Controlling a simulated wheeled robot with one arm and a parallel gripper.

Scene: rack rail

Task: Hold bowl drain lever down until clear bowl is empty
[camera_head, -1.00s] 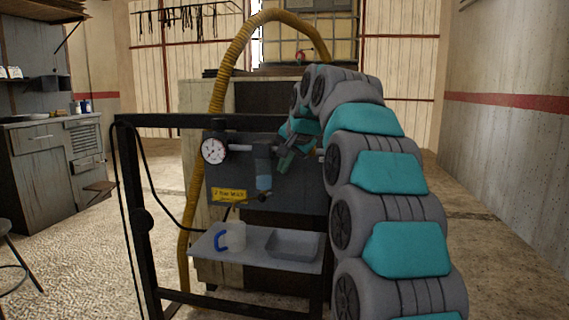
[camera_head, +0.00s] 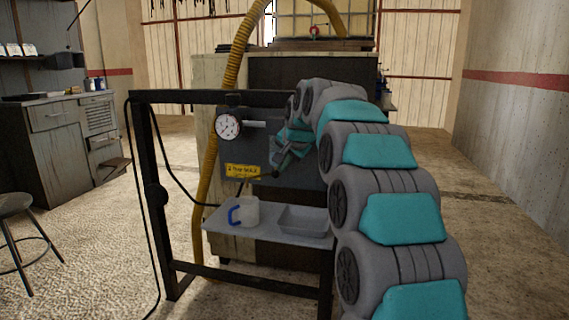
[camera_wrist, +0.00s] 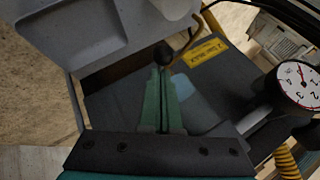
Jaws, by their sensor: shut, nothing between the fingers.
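My gripper (camera_head: 275,172) is shut with nothing between its fingers, in front of the dark panel (camera_head: 236,137). In the wrist view its green fingers (camera_wrist: 161,72) point at a small dark round knob (camera_wrist: 163,54), which looks like the end of the drain lever. The tips are at or very near the knob; I cannot tell whether they press on it. A pale blue part of the bowl (camera_wrist: 182,87) shows beside the fingers. Its liquid level cannot be read. In the head view my gripper hides most of the bowl and the lever.
A pressure gauge (camera_head: 228,125) and a yellow label (camera_head: 242,170) are on the panel. Below, a grey shelf (camera_head: 222,222) holds a cup with a blue handle (camera_head: 247,211) and a shallow tray (camera_head: 306,220). A black frame (camera_head: 147,170) stands in front. A yellow hose (camera_head: 211,140) runs behind.

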